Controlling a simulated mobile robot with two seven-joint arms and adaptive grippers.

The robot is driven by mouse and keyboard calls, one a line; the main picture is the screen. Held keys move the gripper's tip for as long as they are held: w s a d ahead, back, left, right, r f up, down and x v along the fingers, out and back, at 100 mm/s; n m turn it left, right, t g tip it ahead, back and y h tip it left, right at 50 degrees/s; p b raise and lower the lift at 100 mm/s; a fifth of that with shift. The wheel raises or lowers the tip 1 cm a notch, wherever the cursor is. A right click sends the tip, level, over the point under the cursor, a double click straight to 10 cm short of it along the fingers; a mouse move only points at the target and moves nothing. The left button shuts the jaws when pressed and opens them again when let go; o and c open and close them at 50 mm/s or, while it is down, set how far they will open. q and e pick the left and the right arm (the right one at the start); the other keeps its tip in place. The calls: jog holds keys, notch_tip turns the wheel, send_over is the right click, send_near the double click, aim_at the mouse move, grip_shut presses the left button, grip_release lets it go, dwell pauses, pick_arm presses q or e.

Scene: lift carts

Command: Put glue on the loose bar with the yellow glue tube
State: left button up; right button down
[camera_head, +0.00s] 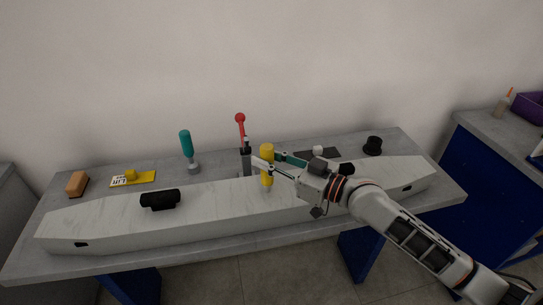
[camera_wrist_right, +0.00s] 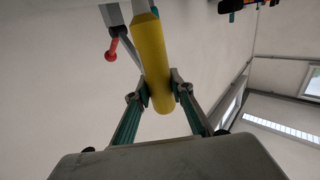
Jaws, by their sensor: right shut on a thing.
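The yellow glue tube (camera_head: 267,178) is upright, with its pale tip pointing down close above the long pale bar (camera_head: 225,205). I cannot tell whether the tip touches the bar. My right gripper (camera_head: 268,163) is shut on the tube, its fingers on either side. In the right wrist view the tube (camera_wrist_right: 152,55) sits between the fingertips of the gripper (camera_wrist_right: 158,90). The bar lies along the front of the grey table and has black pieces on it. No glue is clearly visible on the bar. My left gripper is not in view.
Behind the bar on the table (camera_head: 60,220) stand a red-knobbed clamp (camera_head: 240,118), a teal-handled tool (camera_head: 186,145), a yellow scraper-like piece (camera_head: 133,178), an orange-brown block (camera_head: 77,183) and a black round piece (camera_head: 373,146). A blue cabinet (camera_head: 490,190) stands at right.

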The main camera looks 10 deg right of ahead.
jog(key=a+p, duration=0.3)
jog(key=a, duration=0.9)
jog(key=shift+s+a+p, duration=0.25)
jog(key=shift+a+p, duration=0.1)
jog(key=shift+a, duration=0.05)
dwell(1.6)
jog(key=shift+f, duration=0.15)
